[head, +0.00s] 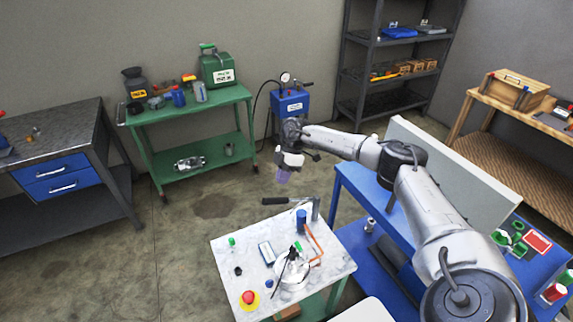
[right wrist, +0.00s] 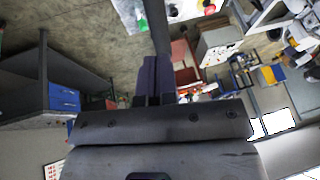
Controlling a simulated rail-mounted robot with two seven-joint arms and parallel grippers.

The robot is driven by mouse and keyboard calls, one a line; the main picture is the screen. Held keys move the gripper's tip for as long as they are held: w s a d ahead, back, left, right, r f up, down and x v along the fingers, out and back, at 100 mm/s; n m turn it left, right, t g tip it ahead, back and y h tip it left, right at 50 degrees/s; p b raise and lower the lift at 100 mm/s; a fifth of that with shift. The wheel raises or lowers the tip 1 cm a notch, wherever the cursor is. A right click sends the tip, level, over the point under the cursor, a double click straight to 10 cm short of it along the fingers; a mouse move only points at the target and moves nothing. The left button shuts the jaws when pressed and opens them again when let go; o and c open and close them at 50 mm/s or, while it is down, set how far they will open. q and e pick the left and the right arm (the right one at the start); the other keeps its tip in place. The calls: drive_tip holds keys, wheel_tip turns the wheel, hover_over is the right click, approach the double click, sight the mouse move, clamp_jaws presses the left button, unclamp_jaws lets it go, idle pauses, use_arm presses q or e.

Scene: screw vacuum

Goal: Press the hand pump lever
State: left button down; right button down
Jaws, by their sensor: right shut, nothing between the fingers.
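The hand pump (head: 301,221) is a small blue cylinder near the back edge of the white-topped table. Its lever (head: 289,200) has a dark grip and a metal rod, and lies roughly level, with the grip pointing left past the table edge. My right gripper (head: 282,176) points down above and slightly left of the lever, apart from it in the head view. Its purple fingers are together and empty; they also show in the right wrist view (right wrist: 150,78). A dark bar beyond the fingertips there may be the lever; I cannot tell. My left gripper is not in view.
The table (head: 225,262) also holds a round silver dish (head: 291,271), an orange hose (head: 314,243) and a red button (head: 248,298). A green bench (head: 190,109) and a blue machine (head: 291,103) stand behind. Floor left of the table is clear.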

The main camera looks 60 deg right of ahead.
sight(276, 201)
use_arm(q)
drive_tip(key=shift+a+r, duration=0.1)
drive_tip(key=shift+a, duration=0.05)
use_arm(e)
drive_tip(key=shift+x, duration=2.8)
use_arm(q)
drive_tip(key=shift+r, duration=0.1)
